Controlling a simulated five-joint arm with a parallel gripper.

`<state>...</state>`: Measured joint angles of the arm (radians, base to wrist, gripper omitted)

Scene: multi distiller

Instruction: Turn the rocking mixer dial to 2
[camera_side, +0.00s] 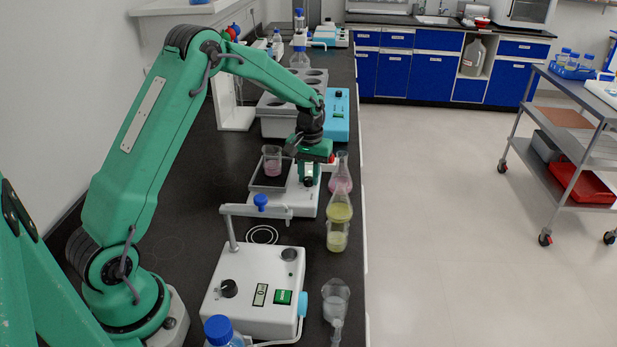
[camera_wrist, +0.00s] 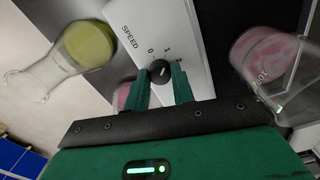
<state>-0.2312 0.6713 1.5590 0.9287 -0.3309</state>
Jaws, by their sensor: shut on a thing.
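The rocking mixer is the white, low device (camera_side: 300,204) with a dark platform (camera_side: 256,186). A beaker of pink liquid (camera_side: 272,166) stands on the platform. In the wrist view its white panel (camera_wrist: 135,33) reads SPEED, with marks 0, 1 and a partly covered mark, likely 2. The black dial (camera_wrist: 160,71) has a pale pointer line; which mark it points at is hard to tell. My gripper (camera_wrist: 163,84) is shut on the dial, one green finger on each side.
Right of the mixer stand a pink flask (camera_side: 341,182), a yellow flask (camera_side: 339,211) and a yellow beaker (camera_side: 337,242), close to the bench edge. A white device with a post (camera_side: 252,295) stands in front. A blue device (camera_side: 336,117) and a grey block with wells (camera_side: 284,120) stand behind.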

